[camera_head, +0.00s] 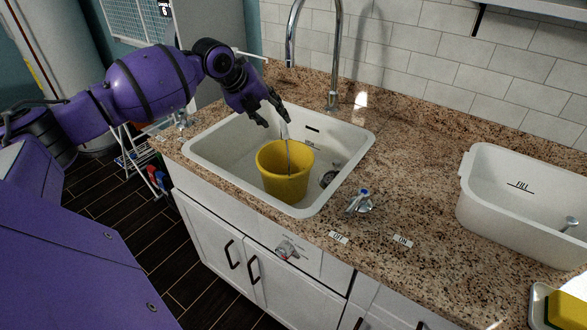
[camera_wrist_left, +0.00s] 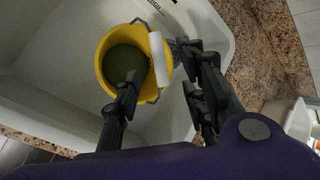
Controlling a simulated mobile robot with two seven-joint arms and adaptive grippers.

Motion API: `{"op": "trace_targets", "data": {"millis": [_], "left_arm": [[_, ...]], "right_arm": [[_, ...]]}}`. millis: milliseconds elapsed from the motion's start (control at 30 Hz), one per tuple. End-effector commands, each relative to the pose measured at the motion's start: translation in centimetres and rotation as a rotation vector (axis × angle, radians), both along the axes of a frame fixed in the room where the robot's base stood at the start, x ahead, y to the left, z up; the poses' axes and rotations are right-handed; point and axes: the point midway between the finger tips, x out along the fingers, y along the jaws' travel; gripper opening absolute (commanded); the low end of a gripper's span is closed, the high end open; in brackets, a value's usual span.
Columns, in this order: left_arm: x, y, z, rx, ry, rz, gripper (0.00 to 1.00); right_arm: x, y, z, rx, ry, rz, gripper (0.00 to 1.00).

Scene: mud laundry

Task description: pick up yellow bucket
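The yellow bucket (camera_head: 284,186) stands upright in the white sink basin (camera_head: 215,150). Its handle stands up, with a pale grip (camera_head: 284,130) at the top. In the left wrist view, the bucket (camera_wrist_left: 102,67) is seen from above with a dark greenish inside, and the white grip (camera_wrist_left: 158,58) crosses its right side. My left gripper (camera_head: 273,117) is above the bucket, close to the handle grip. Its fingers are spread in the left wrist view (camera_wrist_left: 158,88), on either side of the grip's near end. Contact cannot be told. My right gripper is not in view.
A curved metal faucet (camera_head: 335,60) rises behind the sink. A tap knob (camera_head: 361,201) sits on the granite counter (camera_head: 410,165) to the sink's right. A white tub (camera_head: 515,205) and a yellow sponge (camera_head: 567,308) are at the far right.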

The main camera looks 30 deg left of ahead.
Motion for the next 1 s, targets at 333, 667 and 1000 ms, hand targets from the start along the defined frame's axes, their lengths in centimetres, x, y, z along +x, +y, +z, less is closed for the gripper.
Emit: {"op": "trace_targets", "data": {"millis": [333,667,1000], "left_arm": [[2.5,-0.9,-3.5,-0.004,-0.001,0.000,0.38],[4.0,-1.2,-5.8,0.000,0.000,0.000,0.38],[4.0,-1.2,-5.8,0.000,0.000,0.000,0.11]], "right_arm": [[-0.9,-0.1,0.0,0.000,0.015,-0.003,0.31],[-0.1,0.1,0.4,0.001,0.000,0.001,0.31],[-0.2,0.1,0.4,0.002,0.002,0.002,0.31]]}}
